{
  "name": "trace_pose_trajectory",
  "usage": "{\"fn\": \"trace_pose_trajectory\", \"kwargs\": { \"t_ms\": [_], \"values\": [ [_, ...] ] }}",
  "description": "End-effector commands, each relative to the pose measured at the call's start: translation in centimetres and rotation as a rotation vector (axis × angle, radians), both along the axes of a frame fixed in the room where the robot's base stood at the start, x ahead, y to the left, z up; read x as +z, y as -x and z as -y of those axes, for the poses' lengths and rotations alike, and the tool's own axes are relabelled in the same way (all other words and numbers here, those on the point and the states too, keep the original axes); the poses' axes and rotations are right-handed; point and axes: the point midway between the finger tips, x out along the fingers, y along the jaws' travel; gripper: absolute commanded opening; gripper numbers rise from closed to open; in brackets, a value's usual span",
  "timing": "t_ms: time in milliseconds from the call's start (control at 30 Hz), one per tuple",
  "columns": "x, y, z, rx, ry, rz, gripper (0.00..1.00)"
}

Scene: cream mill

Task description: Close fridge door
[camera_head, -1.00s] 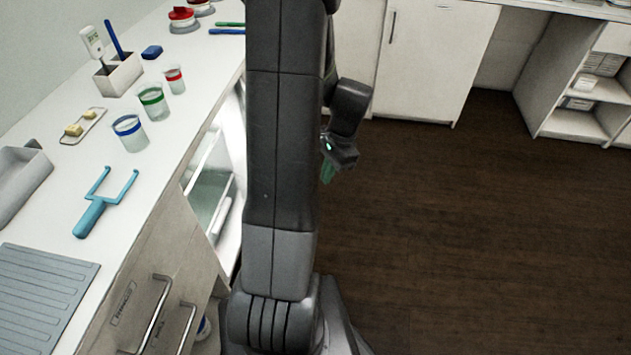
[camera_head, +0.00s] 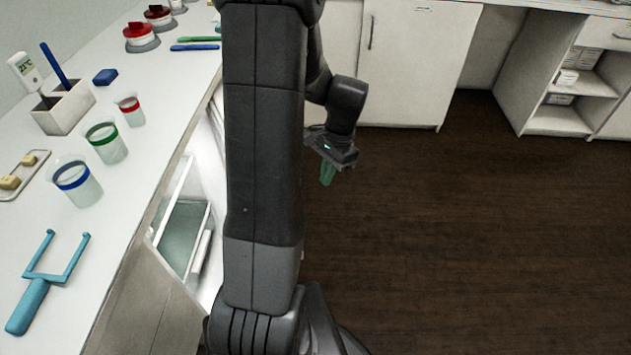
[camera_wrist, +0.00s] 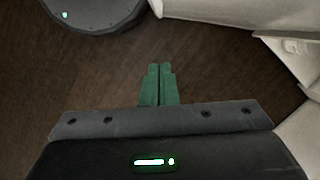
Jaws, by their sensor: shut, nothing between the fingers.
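The fridge (camera_head: 182,238) is built in under the left counter. Its front is open, with a lit white interior and a glass-like shelf or drawer visible. My arm hides its right part, and I cannot make out the door in the head view. In the wrist view a white panel (camera_wrist: 215,10) crosses the top right; I cannot tell whether it is the fridge door. My gripper (camera_head: 327,174) has green fingers and hangs over the floor to the right of the fridge. The wrist view shows its fingers (camera_wrist: 159,70) together and empty, apart from the white panel.
The left counter (camera_head: 130,185) holds a blue fork-like tool (camera_head: 42,285), several beakers, a white holder (camera_head: 65,108) and red-topped pots. White cabinets (camera_head: 410,60) and an open shelf unit (camera_head: 570,90) stand at the back. The dark floor (camera_head: 480,240) on the right is clear.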

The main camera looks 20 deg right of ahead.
Motion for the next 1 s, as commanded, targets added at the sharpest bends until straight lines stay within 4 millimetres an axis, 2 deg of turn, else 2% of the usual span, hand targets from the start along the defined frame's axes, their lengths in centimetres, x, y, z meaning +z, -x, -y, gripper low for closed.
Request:
{"fn": "trace_pose_trajectory", "kwargs": {
  "t_ms": [400,533,700,1000],
  "values": [
    [-8.6,0.7,-2.1,0.001,-0.003,-0.004,0.00],
    [-8.4,1.3,-4.0,0.004,-0.001,0.000,0.00],
    [-8.4,1.8,-5.5,0.001,-0.001,-0.001,0.00],
    [-8.4,1.9,-5.8,0.000,0.000,0.000,0.00]
  ]
}}
